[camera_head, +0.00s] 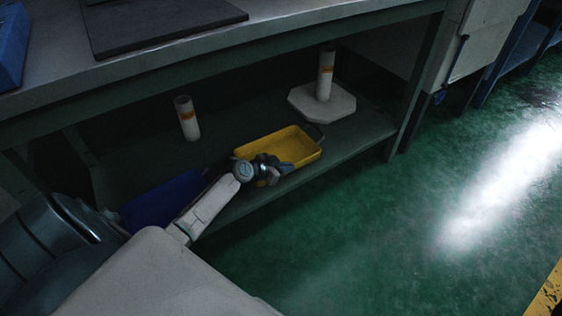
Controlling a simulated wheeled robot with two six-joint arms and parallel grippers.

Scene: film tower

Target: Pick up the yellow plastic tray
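The yellow plastic tray (292,142) lies on the lower shelf of the workbench, near the shelf's front edge. Its inside looks empty where I can see it. My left gripper (276,168) is at the tray's near left side and covers part of its front wall. The fingers are small and dark here, so I cannot tell whether they are open or shut, or whether they touch the tray. My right gripper is not in view.
A white tube (187,119) stands on the shelf left of the tray. A white post on an octagonal base (322,100) stands behind it. A blue bin (165,200) is left of my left arm. The bench top (270,22) overhangs the shelf. Green floor (400,230) is clear at right.

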